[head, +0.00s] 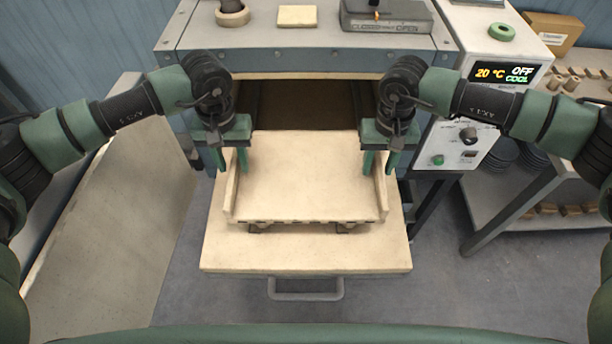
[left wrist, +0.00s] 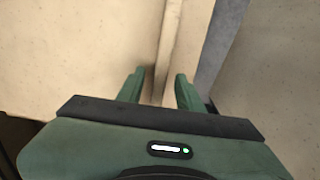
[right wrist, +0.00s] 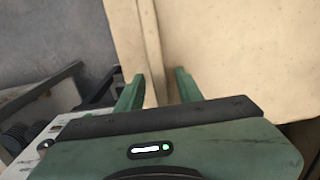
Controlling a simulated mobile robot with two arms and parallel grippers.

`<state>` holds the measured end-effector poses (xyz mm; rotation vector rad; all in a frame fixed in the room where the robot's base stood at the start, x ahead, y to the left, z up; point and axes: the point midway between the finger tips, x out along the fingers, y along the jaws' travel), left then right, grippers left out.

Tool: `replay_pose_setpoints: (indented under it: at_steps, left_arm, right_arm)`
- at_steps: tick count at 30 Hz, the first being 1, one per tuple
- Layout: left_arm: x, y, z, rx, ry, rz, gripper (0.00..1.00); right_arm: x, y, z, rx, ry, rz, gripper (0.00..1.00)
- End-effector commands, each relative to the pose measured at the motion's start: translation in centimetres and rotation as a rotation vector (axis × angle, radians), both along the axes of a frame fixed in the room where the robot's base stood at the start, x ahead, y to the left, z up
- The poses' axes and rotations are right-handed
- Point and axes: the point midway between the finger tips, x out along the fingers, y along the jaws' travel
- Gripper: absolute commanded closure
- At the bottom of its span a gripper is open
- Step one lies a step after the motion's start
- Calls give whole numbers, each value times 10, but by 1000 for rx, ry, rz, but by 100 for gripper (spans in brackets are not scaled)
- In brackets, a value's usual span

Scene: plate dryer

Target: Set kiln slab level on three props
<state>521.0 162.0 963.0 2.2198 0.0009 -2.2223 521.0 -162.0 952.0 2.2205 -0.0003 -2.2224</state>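The cream kiln slab (head: 305,180) lies in front of the kiln mouth, above the pulled-out cream hearth (head: 305,258). It has raised strips along its left and right sides. Dark supports (head: 258,228) show under its front edge; I cannot tell how many props are beneath. My left gripper (head: 232,160) is at the slab's left side, fingers apart on either side of the strip (left wrist: 163,60). My right gripper (head: 379,162) is at the right side, fingers apart around the other strip (right wrist: 150,50). Gaps show beside both strips.
The kiln body (head: 310,55) stands behind, with a control box (head: 492,75) reading 20 °C, OFF, COOL. A handle (head: 305,291) sticks out below the hearth. A grey panel (head: 125,210) is at left and a shelf with small parts (head: 560,205) at right.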

Motion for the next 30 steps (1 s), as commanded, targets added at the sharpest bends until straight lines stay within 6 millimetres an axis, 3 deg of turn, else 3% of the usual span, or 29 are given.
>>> replay_pose_setpoints:
  at_steps: [9, 15, 23, 30]
  left_arm:
    - [1, 0, 67, -1, -6, -1, 64]
    - [0, 0, 98, -1, -2, 0, 64]
    - [0, 0, 110, 1, 0, -1, 64]
    - [0, 0, 109, 0, 0, -1, 64]
  right_arm:
    - [0, 0, 0, 0, 0, 0, 64]
    - [0, 0, 0, 0, 0, 0, 64]
    - [1, 0, 12, 1, -1, -1, 64]
    - [1, 0, 61, 1, -4, 0, 64]
